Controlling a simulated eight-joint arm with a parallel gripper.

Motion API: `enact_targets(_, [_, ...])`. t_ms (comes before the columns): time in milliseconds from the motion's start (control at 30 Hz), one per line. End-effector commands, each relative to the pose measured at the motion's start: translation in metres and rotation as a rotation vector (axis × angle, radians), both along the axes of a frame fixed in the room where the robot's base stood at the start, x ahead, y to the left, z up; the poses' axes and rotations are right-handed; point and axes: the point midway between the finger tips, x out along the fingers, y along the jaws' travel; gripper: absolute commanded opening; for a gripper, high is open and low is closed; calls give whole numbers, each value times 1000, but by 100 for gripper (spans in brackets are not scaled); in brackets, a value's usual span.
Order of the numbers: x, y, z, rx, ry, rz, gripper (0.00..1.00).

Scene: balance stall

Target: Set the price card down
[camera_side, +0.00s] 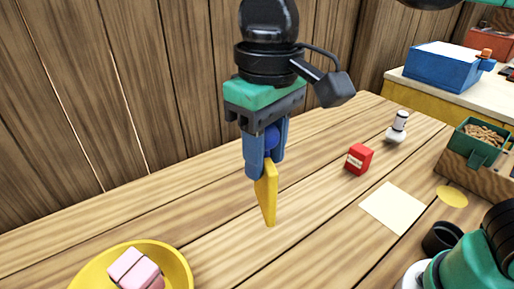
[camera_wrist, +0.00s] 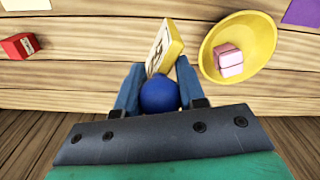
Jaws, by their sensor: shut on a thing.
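The price card (camera_side: 267,196) is a thin yellow slab, held upright between the blue fingers of my gripper (camera_side: 264,166). In the side view it hangs over the wooden table; whether its lower edge touches the table I cannot tell. In the wrist view the card (camera_wrist: 164,47) shows a pale face with dark marks and a yellow edge. It sticks out beyond the fingertips of my gripper (camera_wrist: 160,72). A blue ball (camera_wrist: 159,94) sits between the fingers, close to the palm.
A yellow bowl (camera_side: 180,262) with pink blocks (camera_side: 133,270) stands at the front left. A red box (camera_side: 359,159), a pale square sheet (camera_side: 394,206), a white bottle-like item (camera_side: 398,127) and a green box (camera_side: 478,142) are on the right.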

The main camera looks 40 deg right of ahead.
Motion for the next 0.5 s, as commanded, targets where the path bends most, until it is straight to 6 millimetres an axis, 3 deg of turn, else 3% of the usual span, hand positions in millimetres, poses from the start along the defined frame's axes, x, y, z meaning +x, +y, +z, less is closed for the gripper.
enact_targets(300, [0, -1, -75, 0, 0, -1, 0])
enact_targets(500, [0, 0, -107, 0, 0, -1, 0])
